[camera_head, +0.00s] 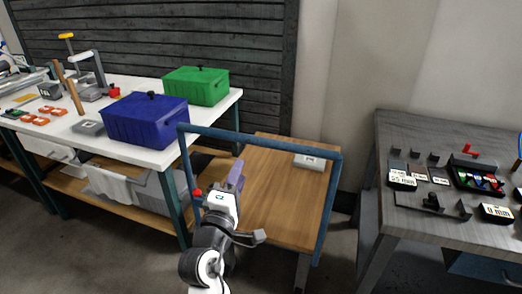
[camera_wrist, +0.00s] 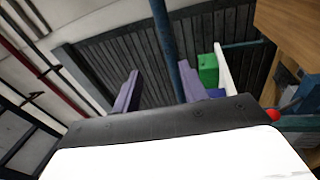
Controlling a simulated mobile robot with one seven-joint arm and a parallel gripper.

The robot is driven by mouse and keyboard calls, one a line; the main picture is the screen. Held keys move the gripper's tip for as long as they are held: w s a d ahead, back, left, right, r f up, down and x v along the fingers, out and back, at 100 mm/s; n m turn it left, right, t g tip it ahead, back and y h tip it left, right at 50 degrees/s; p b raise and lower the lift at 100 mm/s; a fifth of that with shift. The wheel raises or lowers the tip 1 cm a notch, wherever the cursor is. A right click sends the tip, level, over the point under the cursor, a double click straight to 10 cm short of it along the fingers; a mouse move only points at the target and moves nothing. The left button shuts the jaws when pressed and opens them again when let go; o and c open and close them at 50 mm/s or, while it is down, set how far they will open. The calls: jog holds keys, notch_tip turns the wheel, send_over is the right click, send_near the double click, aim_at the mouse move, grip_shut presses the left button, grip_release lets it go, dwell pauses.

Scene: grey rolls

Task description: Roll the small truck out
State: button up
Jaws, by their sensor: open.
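The small truck has a flat wooden deck (camera_head: 275,215) and a blue tube handle frame (camera_head: 265,143), standing between the white workbench and the grey table. My gripper (camera_head: 236,176) is at the left side of the truck, near the frame's left upright, with one purple finger showing. In the wrist view both purple fingers of my gripper (camera_wrist: 158,86) are apart, with no object held. A blue upright (camera_wrist: 164,42) passes close to the right finger there. I cannot tell whether it lies between the fingers. Part of the wooden deck (camera_wrist: 292,38) shows at the upper right.
The white workbench (camera_head: 60,125) at left carries a blue box (camera_head: 145,122) and a green box (camera_head: 197,87). A grey table (camera_head: 420,120) stands close at right. Dark slats and a wall are behind.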

aim_at(262, 145)
jog(key=shift+g+h, duration=0.3)
jog(key=shift+h, duration=0.1)
jog(key=p+x, duration=0.1)
jog(key=x, duration=0.3)
jog(key=d+p+x, duration=0.1)
jog(key=x, duration=0.4)
jog(key=f+p+x, duration=0.1)
jog(key=x, duration=0.4)
jog(key=shift+s+d+p, duration=0.15)
jog(key=shift+d+p, duration=0.15)
jog(key=shift+d, duration=0.05)
grip_shut()
